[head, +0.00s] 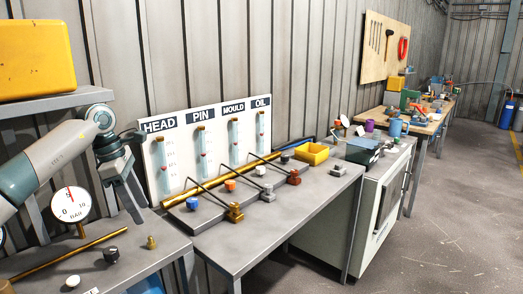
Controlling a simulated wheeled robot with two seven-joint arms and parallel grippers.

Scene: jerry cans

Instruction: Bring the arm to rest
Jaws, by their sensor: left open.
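My left arm comes in from the left edge. Its gripper (137,180) hangs fingers-down in front of the white gauge board (150,160), above the gap between two grey benches. It is open, with nothing seen between its fingers. No jerry can stands clearly in view. My right gripper does not show.
A round dial gauge (72,204) and small knobs stand on the near-left bench. The grey bench (235,250) holds brass rods, coloured knobs and a yellow bin (312,153). A yellow box (36,58) sits on a shelf at upper left. The floor at right (450,210) is clear.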

